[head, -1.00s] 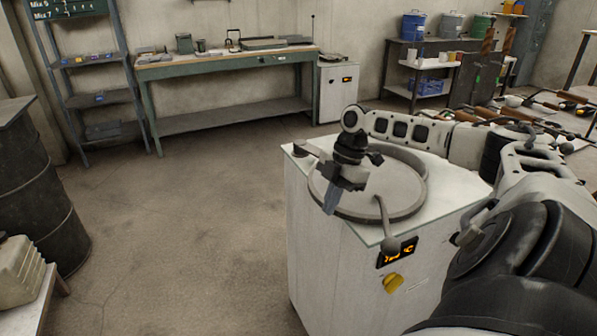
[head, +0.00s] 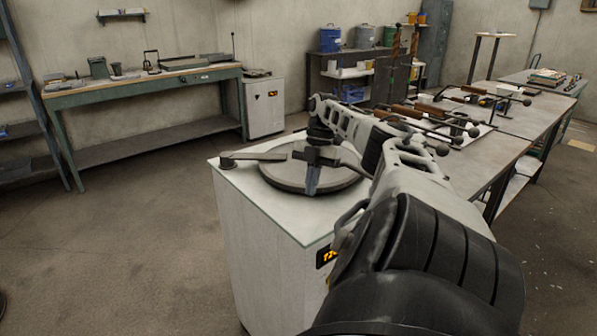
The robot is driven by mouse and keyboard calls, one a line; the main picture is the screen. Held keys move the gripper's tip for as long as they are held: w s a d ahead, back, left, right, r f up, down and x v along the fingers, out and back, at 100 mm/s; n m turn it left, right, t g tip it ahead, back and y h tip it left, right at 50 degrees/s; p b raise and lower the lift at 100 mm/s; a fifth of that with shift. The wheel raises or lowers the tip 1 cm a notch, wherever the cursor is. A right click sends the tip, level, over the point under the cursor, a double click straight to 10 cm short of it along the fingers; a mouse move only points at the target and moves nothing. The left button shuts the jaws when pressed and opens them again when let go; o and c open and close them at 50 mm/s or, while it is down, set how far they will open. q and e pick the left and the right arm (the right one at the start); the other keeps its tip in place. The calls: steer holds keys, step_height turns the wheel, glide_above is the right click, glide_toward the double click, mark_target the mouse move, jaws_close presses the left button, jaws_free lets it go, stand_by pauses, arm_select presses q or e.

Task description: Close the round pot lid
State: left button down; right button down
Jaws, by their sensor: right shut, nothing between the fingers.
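The round pot lid (head: 283,178) is a flat grey disc on top of the white furnace cabinet (head: 262,244). It lies level, with a flat arm running to a pivot (head: 228,161) at the left corner. No opening shows beside the lid, though my right arm hides its right and far edges. My right gripper (head: 312,186) points down over the middle of the lid, shut and empty. I cannot tell whether its fingertips touch the lid. My left gripper is out of view.
A long table (head: 513,144) with ladles and rods stands to the right, behind my right arm. A green workbench (head: 150,83) and a small white cabinet (head: 265,106) stand along the back wall. The floor to the left is clear.

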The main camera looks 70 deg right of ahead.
steer(key=shift+s+d, duration=0.15)
steer(key=shift+d, duration=0.4)
steer(key=shift+d+r, duration=0.1)
steer(key=shift+d, duration=0.05)
